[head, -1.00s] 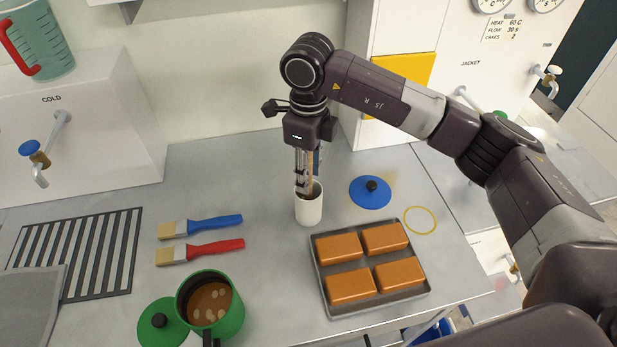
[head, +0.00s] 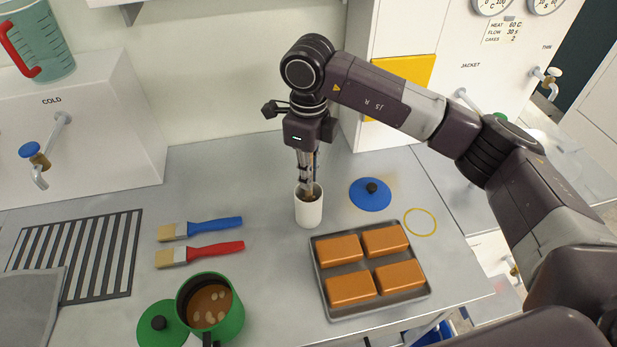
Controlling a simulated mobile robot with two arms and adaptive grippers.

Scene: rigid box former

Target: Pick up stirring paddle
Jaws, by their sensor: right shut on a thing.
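My right gripper (head: 309,187) points down over a white cup (head: 309,211) on the counter. Its fingers are closed on a thin wooden handle, which I take for the stirring paddle (head: 311,164). The paddle stands about upright, and its lower end is hidden inside the cup. The gripper's fingers cover most of the handle. My left gripper is not in view.
A tray (head: 385,307) of orange blocks stands right of the cup, near a blue lid (head: 370,194) and a yellow ring (head: 421,222). Two brushes (head: 212,251), a green pot (head: 232,320), its green lid (head: 161,328) and a slotted grate (head: 85,257) lie left.

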